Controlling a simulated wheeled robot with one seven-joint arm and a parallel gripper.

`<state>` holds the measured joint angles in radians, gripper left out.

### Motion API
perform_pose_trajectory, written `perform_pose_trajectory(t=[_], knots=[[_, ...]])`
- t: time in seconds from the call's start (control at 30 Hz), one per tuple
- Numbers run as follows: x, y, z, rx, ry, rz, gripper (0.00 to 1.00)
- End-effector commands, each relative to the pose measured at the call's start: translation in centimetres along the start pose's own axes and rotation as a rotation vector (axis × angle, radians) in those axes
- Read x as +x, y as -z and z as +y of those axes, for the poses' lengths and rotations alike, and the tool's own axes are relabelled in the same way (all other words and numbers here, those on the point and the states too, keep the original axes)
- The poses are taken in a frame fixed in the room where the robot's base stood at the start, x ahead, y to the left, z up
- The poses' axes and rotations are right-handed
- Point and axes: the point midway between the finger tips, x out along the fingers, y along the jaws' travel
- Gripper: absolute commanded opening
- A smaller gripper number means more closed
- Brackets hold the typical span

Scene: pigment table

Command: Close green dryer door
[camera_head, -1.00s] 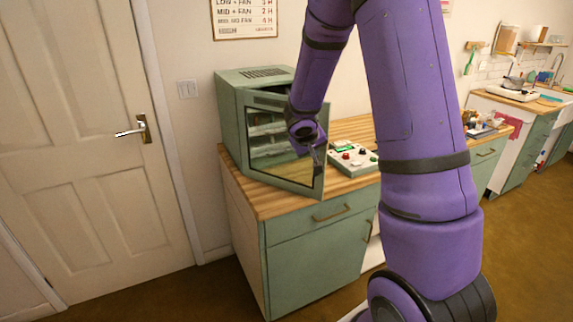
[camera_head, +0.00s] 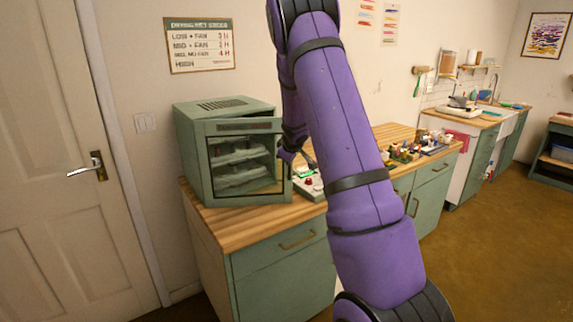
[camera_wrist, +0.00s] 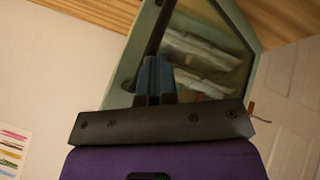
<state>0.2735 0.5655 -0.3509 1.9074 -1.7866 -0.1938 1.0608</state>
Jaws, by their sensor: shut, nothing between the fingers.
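The green dryer (camera_head: 188,150) stands on the wooden counter at centre left in the head view. Its glazed door (camera_head: 286,170) is almost flush with the front, its right edge sticking out slightly past the body; a small gap is likely. Racks show through the glass. My gripper (camera_head: 309,161) is just right of the door's free edge, partly hidden by my arm. In the wrist view, my gripper (camera_wrist: 158,68) has its fingers together and empty, over the door's frame and glass (camera_wrist: 210,50). Whether they touch the door cannot be told.
Several small bottles (camera_head: 405,152) stand further right. A white door (camera_head: 50,190) is at left. Open floor lies at right.

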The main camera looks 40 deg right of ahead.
Motion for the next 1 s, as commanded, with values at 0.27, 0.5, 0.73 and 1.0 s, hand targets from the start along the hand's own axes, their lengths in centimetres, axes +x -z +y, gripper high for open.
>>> perform_pose_trajectory(t=[0.27, 0.5, 0.73, 1.0], knots=[[4.1, 2.8, 4.6, -0.159, 0.081, 0.081, 0.00], [6.9, 5.3, 7.3, -0.271, 0.141, 0.141, 0.00], [8.6, 7.4, 8.7, -0.344, 0.181, 0.181, 0.00], [9.5, 8.5, 9.4, -0.382, 0.202, 0.203, 0.00]])
